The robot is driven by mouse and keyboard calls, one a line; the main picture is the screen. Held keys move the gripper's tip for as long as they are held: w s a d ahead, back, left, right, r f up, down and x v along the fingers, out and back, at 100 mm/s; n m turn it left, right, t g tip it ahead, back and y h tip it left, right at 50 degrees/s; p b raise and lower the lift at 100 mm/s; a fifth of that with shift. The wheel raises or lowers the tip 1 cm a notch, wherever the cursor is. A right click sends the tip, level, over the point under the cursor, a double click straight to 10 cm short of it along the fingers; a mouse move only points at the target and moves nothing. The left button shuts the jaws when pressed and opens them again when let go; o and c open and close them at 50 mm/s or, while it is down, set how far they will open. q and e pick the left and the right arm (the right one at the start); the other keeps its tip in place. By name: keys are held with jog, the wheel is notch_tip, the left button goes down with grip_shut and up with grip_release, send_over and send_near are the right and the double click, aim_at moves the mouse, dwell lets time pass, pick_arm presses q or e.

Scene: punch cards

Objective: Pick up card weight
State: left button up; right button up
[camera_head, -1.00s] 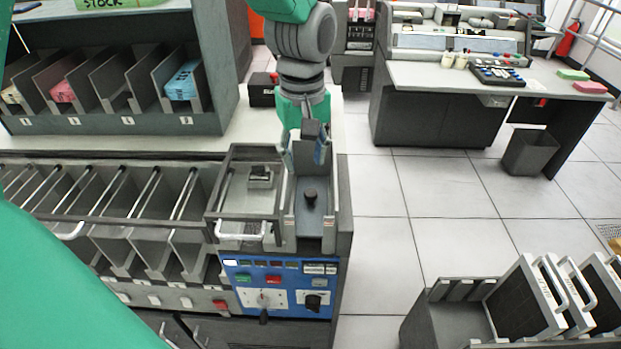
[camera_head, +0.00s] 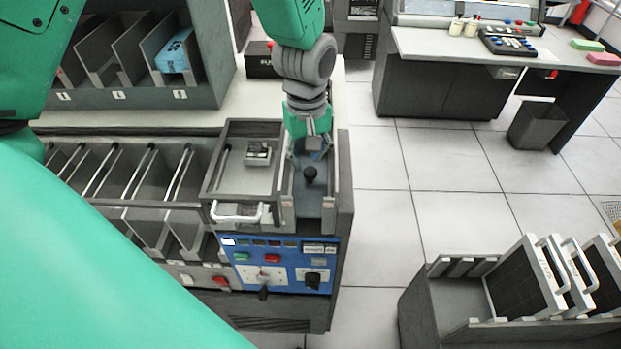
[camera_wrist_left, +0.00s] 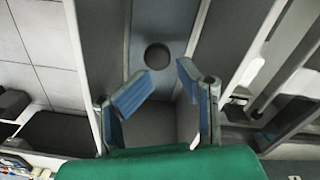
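The card weight (camera_head: 312,198) looks like a blue-grey plate with a round black knob, lying in the narrow upright-walled hopper at the right end of the machine. The knob also shows in the left wrist view (camera_wrist_left: 157,56). My left gripper (camera_head: 309,158) points down into the hopper, just behind and above the knob. In the left wrist view its two blue-padded fingers (camera_wrist_left: 165,88) are spread apart with nothing between them, and the knob is just beyond the tips. I cannot tell whether they touch it. My right gripper is not in view.
The hopper walls (camera_head: 343,185) stand close on both sides of my gripper. A framed tray (camera_head: 236,185) with a small dark block (camera_head: 258,153) is to the left. Below is a blue control panel (camera_head: 278,262). A rack of cards (camera_head: 530,280) stands at lower right; the floor between is clear.

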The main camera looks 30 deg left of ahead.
pick_arm(q)
jog(key=f, duration=0.3)
jog(key=shift+s+d+f, duration=0.1)
jog(key=shift+s+f, duration=0.15)
jog(key=shift+f, duration=0.1)
jog(key=shift+d+f, duration=0.1)
jog(key=shift+d, duration=0.25)
jog(key=shift+s+a, duration=0.1)
jog(key=shift+a, duration=0.15)
grip_shut()
jog(key=shift+d, duration=0.1)
jog(key=shift+w+r, duration=0.2)
jog(key=shift+r, duration=0.1)
notch_tip(320, 180, up, 11)
notch_tip(320, 180, up, 7)
send_over(310, 170)
jog(key=shift+d+f, duration=0.15)
jog(key=shift+d, duration=0.1)
